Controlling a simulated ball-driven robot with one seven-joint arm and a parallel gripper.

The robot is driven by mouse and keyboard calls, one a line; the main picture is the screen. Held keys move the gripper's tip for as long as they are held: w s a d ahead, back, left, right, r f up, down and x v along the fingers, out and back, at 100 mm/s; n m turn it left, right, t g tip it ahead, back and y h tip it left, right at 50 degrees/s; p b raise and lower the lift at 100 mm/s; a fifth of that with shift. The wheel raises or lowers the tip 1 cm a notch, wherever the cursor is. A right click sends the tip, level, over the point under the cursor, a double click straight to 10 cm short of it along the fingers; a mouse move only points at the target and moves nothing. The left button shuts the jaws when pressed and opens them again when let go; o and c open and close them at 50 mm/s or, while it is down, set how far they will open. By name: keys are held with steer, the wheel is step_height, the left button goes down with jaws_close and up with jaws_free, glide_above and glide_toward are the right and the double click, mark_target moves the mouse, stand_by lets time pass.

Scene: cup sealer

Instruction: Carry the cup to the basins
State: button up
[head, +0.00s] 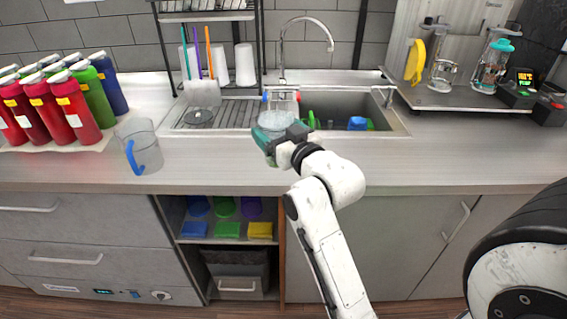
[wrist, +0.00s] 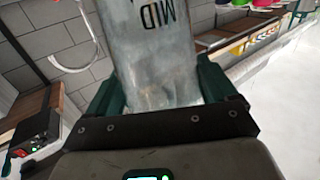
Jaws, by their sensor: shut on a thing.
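My gripper (head: 279,141) is shut on a clear, greyish cup (head: 274,121), held at the front edge of the sink area. In the wrist view the cup (wrist: 150,45) stands between the green fingers of my gripper (wrist: 163,88), with "MID" lettering on its wall. Its far end runs out of that view. The sink basin (head: 385,122) lies just right of and behind the cup in the head view, with green and blue things inside. Its left part is partly hidden by the cup and my gripper. I cannot tell how high the cup is above the counter.
A faucet (head: 283,50) rises behind the cup. A ribbed drainboard (head: 235,110) and a rack (head: 205,12) lie to the left. A clear jug with a blue handle (head: 139,148) and several bottles (head: 82,112) stand farther left. A raised shelf (head: 440,97) with glassware is at right.

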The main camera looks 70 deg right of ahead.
mark_target(286, 114)
steer(key=s+d+r+m+g+h+b, duration=0.1)
steer(key=s+d+r+m+g+h, duration=0.15)
steer(key=s+r, duration=0.35)
steer(key=shift+n+t, duration=0.25)
steer(key=shift+t, duration=0.1)
steer(key=w+d+f, duration=0.1)
steer(key=w, duration=0.1)
steer(key=w+d+f+b, duration=0.1)
steer(key=w+f, duration=0.1)
steer(key=w+d+f, duration=0.1)
steer(key=w+f, duration=0.1)
steer(key=shift+w+d, duration=0.25)
steer(key=shift+d, duration=0.15)
steer(key=shift+w+d+f+b, duration=0.1)
steer(key=shift+w+d+f, duration=0.2)
steer(key=shift+w+f, duration=0.9)
steer(key=shift+w+d+f+b, duration=0.1)
steer(key=shift+w+d+f, duration=0.3)
steer(key=shift+f, duration=1.45)
steer(key=shift+w+d+f+b, duration=0.1)
steer(key=shift+w+d+f, duration=0.15)
steer(key=shift+w+f, duration=0.95)
steer(key=shift+s+f, duration=0.35)
steer(key=shift+s, duration=0.05)
